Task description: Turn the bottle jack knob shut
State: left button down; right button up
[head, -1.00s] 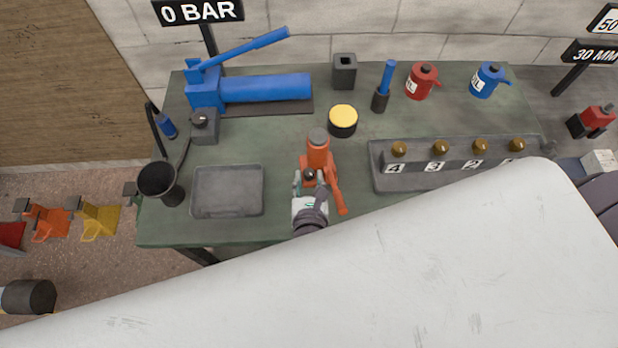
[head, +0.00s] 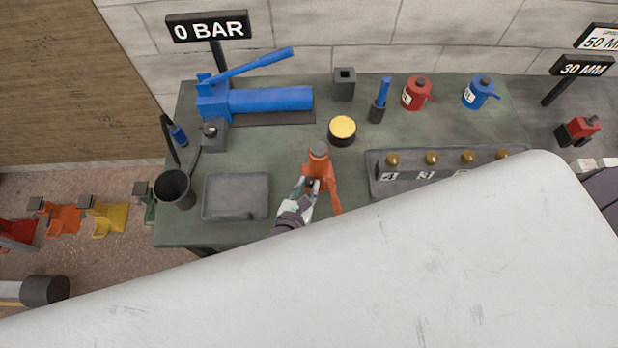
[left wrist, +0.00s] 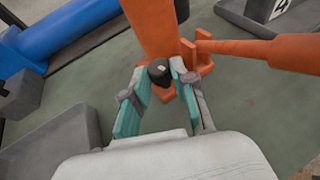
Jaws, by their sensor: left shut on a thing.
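The orange bottle jack (head: 317,165) stands upright on the green bench, with its orange handle (head: 334,196) slanting toward the front edge. In the left wrist view, the jack body (left wrist: 152,28) rises at top centre and the black knob (left wrist: 161,73) sits low on its near side. My left gripper (head: 309,187) is at the front of the jack. In the left wrist view its teal fingertips (left wrist: 160,75) are closed around the black knob, one on each side. The fingers partly hide the knob. My right gripper is not in view.
A grey tray (head: 236,218) lies left of the jack, a black cup (head: 174,188) beyond it. A yellow-topped puck (head: 342,130) stands behind. A numbered rack (head: 376,188) is to the right. A large white surface (head: 400,270) covers the foreground.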

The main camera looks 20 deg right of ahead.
pick_arm(q)
jog(key=shift+w+a+r+m+g+h+p, duration=0.15)
jog(key=shift+m+g+h+p, duration=0.1)
jog(key=shift+m+h+p, duration=0.15)
jog(key=shift+w+r+m+g+h+p, duration=0.15)
jog(key=shift+m+g+h+p, duration=0.15)
jog(key=shift+p, duration=0.15)
jog(key=shift+s+f+m+g+h+p, duration=0.1)
jog(key=shift+f+m+g+h+p, duration=0.15)
jog(key=shift+m+g+h+p, duration=0.35)
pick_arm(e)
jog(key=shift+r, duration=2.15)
pick_arm(q)
jog(key=c, duration=1.2)
grip_release()
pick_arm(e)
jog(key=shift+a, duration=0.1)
pick_arm(q)
jog(key=v, duration=1.2)
jog(key=shift+f, duration=0.1)
